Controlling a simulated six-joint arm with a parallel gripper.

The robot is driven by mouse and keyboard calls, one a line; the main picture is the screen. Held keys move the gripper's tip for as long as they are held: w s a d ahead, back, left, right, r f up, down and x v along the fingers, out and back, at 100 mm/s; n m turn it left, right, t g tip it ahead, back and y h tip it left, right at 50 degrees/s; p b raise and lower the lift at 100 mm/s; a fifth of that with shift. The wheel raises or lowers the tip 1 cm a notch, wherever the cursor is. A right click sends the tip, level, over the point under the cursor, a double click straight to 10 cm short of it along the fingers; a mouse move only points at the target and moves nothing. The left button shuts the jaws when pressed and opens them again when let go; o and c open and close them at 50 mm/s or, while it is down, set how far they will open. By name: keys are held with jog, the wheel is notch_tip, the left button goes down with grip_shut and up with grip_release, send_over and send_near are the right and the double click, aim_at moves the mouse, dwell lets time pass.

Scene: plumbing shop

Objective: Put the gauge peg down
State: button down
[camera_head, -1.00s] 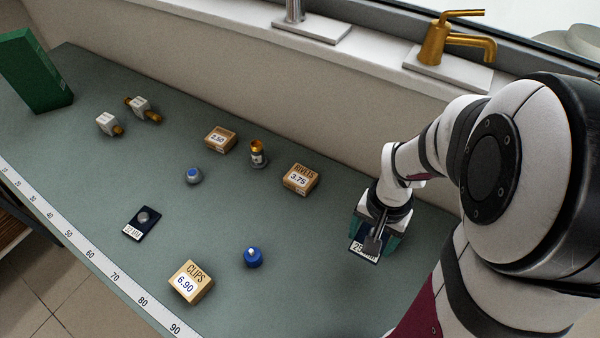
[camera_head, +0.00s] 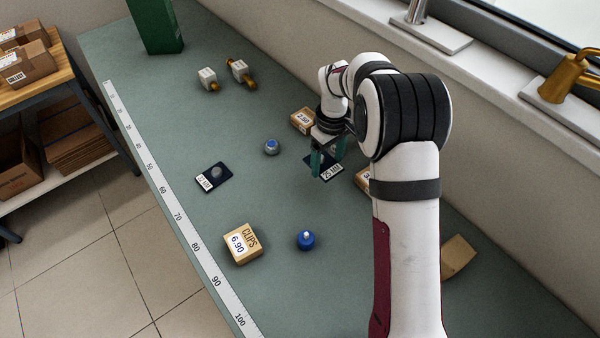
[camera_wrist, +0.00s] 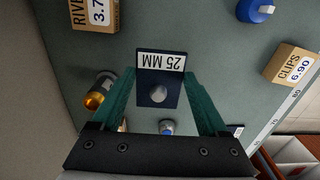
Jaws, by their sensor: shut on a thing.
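The gauge peg is a dark plate marked 25 MM (camera_head: 332,172) with a short grey round peg; its label and peg (camera_wrist: 158,93) show clearly in the wrist view. My gripper (camera_head: 328,160) is shut on it, with one green finger on each side in the wrist view (camera_wrist: 160,82). It is over the bench (camera_head: 265,205), near the box marked 2.50 (camera_head: 302,121). I cannot tell whether the plate's underside touches the bench or hangs just above it. A similar dark plate with a grey peg (camera_head: 214,178) lies to the left.
A brass-topped fitting (camera_wrist: 98,92) stands close beside my left-hand finger in the wrist view. A rivets box (camera_head: 362,180), partly behind my arm, a blue-topped grey knob (camera_head: 271,147), a blue cap (camera_head: 306,240) and a clips box (camera_head: 242,244) surround it. Bench between the dark plates is mostly clear.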

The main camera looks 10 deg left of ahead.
send_over(301, 180)
notch_tip(301, 180, down, 4)
jog(key=shift+a+f, duration=0.1)
jog(key=shift+f, duration=1.9)
jog(key=shift+f, duration=0.1)
grip_release()
